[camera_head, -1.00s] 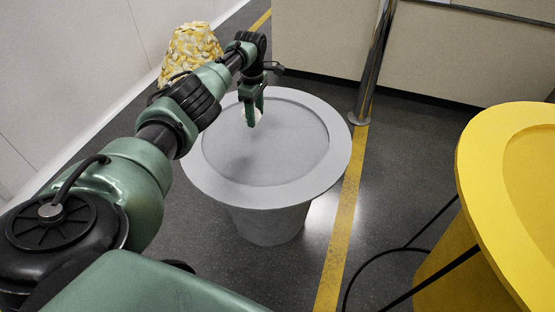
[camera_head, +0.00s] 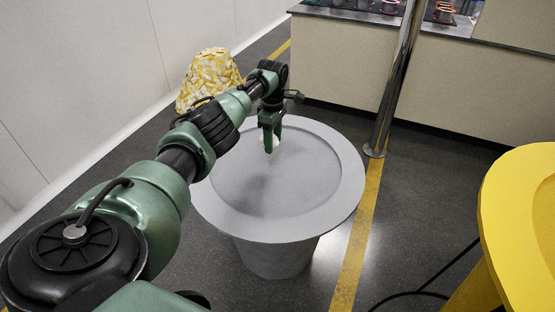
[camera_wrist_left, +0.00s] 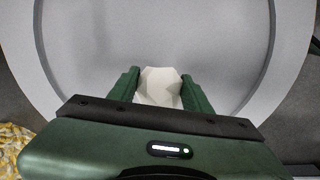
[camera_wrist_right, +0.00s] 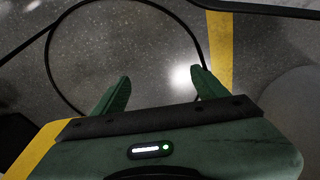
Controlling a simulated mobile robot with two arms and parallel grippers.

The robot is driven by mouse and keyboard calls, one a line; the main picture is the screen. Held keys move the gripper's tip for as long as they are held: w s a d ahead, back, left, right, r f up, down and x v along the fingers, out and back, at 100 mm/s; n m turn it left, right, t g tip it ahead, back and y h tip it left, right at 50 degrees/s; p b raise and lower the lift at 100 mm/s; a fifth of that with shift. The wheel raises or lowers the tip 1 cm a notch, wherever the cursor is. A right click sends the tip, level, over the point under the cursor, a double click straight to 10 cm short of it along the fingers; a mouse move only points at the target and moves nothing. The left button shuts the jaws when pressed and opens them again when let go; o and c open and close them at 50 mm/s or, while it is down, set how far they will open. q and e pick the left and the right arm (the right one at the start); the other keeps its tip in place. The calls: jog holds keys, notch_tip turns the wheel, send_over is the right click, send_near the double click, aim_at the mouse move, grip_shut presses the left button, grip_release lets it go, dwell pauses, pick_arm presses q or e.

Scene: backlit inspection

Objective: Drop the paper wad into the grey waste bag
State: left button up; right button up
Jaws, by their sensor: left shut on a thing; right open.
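The paper wad (camera_wrist_left: 160,87) is a white, faceted lump between the fingers of my left gripper (camera_wrist_left: 158,90) in the left wrist view. In the head view my left gripper (camera_head: 270,142) is shut on the wad, which is mostly hidden by the fingers. It is over the inside of the round grey waste bag (camera_head: 340,200), toward its far side. The grey bag has a wide rim and a tapered body on the floor. My right gripper (camera_wrist_right: 158,92) is open and empty above the dark floor in the right wrist view; it does not show in the head view.
A yellow bag (camera_head: 505,230) stands at the right, and a yellow-and-white patterned bag (camera_head: 209,78) behind on the left. A metal post (camera_head: 397,85) rises near the grey rim. A counter (camera_head: 350,65) stands behind. Dark cables (camera_head: 440,280) lie on the floor.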

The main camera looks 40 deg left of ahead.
pick_arm(q)
jog(key=shift+f+b, duration=0.95)
jog(key=shift+b, duration=0.1)
jog(key=shift+f+b, duration=0.95)
jog(key=shift+b, duration=0.3)
jog(key=shift+f, duration=0.1)
pick_arm(e)
notch_tip(320, 180, up, 14)
jog(key=t, duration=0.1)
jog(key=shift+s+d, duration=0.2)
jog(key=shift+s, duration=0.1)
jog(key=shift+r, duration=0.1)
pick_arm(q)
jog(key=o, duration=1.4)
jog(key=shift+c, duration=0.2)
